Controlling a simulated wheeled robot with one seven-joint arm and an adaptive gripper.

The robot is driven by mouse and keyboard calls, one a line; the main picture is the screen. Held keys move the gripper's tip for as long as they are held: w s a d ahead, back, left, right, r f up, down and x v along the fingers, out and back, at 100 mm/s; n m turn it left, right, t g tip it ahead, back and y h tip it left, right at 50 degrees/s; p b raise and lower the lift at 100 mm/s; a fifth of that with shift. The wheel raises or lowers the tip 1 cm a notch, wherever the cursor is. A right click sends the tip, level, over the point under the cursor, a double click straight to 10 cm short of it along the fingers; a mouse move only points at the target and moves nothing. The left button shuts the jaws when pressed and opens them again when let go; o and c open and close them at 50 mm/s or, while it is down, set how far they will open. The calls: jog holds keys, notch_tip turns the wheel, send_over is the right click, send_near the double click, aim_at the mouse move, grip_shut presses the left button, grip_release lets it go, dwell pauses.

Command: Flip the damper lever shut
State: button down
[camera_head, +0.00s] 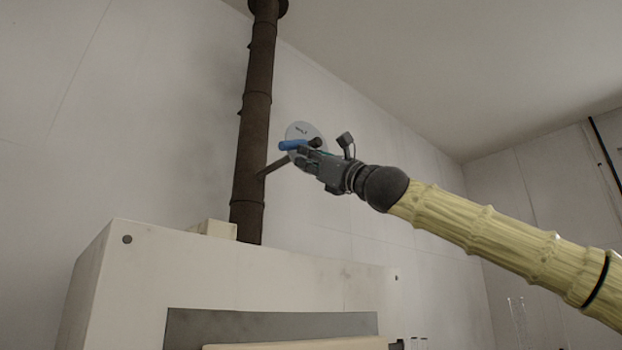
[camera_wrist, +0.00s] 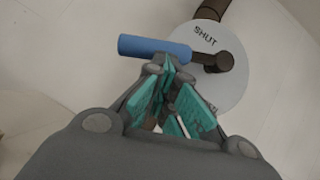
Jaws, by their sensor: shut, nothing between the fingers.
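The damper lever has a blue grip (camera_head: 293,145) and a dark shaft, and it stands in front of a round pale dial (camera_head: 304,130). In the wrist view the blue grip (camera_wrist: 154,47) points left from a dark hub (camera_wrist: 225,61) on the dial (camera_wrist: 234,90). The word SHUT is at the dial's top; other lettering lower down is partly hidden by my fingers. My gripper (camera_head: 304,156) is shut and empty, close beside the lever. Its teal-padded fingertips (camera_wrist: 166,66) appear just below the blue grip; I cannot tell whether they touch it.
A dark brown flue pipe (camera_head: 252,130) rises to the ceiling, with a side branch toward the dial. Below is a large white cabinet (camera_head: 230,275) with a grey panel and a small cream block (camera_head: 213,228) on top. Glassware (camera_head: 517,318) stands at lower right.

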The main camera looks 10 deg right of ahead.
aim_at(296, 146)
jog(key=shift+s+a+r+m+t+h+b, duration=0.15)
jog(key=shift+a+r+m+t+h+b, duration=0.3)
jog(key=shift+m+b, duration=0.45)
jog(key=shift+s+a+r+m+t+h+b, duration=0.15)
jog(key=shift+a+r+m+t+h+b, duration=0.1)
jog(key=shift+m+t+h+b, duration=0.55)
jog(key=shift+s+a+r+m+t+h+b, duration=0.15)
jog(key=shift+a+r+m+t+h+b, duration=0.25)
jog(key=shift+m+b, duration=0.6)
jog(key=shift+w+a, duration=0.1)
jog(key=shift+r, duration=0.1)
jog(key=shift+d, duration=0.2)
